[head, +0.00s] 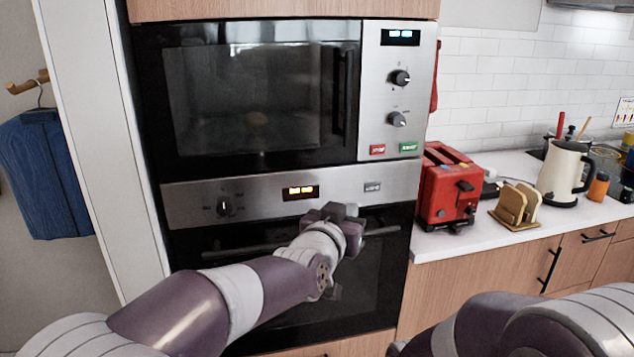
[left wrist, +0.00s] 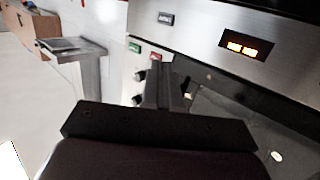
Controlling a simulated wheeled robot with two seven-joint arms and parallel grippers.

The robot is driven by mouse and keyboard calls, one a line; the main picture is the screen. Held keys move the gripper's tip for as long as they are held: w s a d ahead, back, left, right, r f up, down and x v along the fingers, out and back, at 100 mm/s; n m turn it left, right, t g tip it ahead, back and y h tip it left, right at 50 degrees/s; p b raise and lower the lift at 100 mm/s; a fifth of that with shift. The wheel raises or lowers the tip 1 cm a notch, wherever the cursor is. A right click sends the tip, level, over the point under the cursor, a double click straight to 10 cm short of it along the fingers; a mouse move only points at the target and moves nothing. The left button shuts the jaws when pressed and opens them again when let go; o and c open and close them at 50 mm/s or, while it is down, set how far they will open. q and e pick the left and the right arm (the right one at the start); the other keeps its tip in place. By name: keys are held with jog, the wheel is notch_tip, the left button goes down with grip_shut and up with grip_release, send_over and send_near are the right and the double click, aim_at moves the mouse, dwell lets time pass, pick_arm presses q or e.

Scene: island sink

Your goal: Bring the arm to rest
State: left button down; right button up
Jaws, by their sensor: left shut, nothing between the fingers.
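My left arm reaches in from the lower left of the head view. Its gripper (head: 338,214) is in front of the lower oven (head: 290,280), near the oven's handle and below its lit display. I cannot tell from the head view whether it touches the handle. In the left wrist view the dark fingers (left wrist: 165,88) are together with nothing between them, and the oven's display (left wrist: 241,47) shows beyond them. Part of my right arm shows at the lower right of the head view. Its gripper is out of the picture.
A microwave (head: 250,95) with a closed door sits above the oven. On the counter (head: 480,237) at the right stand a red toaster (head: 447,190), a bread holder (head: 510,205) and a cream kettle (head: 563,172). A blue garment (head: 45,175) hangs at the left.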

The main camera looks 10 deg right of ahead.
pick_arm(q)
jog(key=s+a+f+n+g+y+p, duration=0.1)
jog(key=s+a+f+g+y, duration=0.3)
jog(key=a+f, duration=0.35)
jog(key=s+a+f+g+y+p, duration=0.1)
jog(key=s+a+f+g+p, duration=0.15)
jog(key=s+a+f, duration=0.5)
jog(key=s+a+f+n+g+y+p, duration=0.1)
jog(key=s+a+n+g+y+p, duration=0.1)
jog(key=s+a, duration=0.4)
jog(key=s+a+f+n+g+y+p, duration=0.2)
jog(key=s+a, duration=0.5)
jog(key=a, duration=0.7)
jog(key=shift+s+n+g+p, duration=0.3)
jog(key=shift+n+g, duration=0.3)
jog(key=shift+g, duration=0.45)
jog(key=shift+r, duration=0.1)
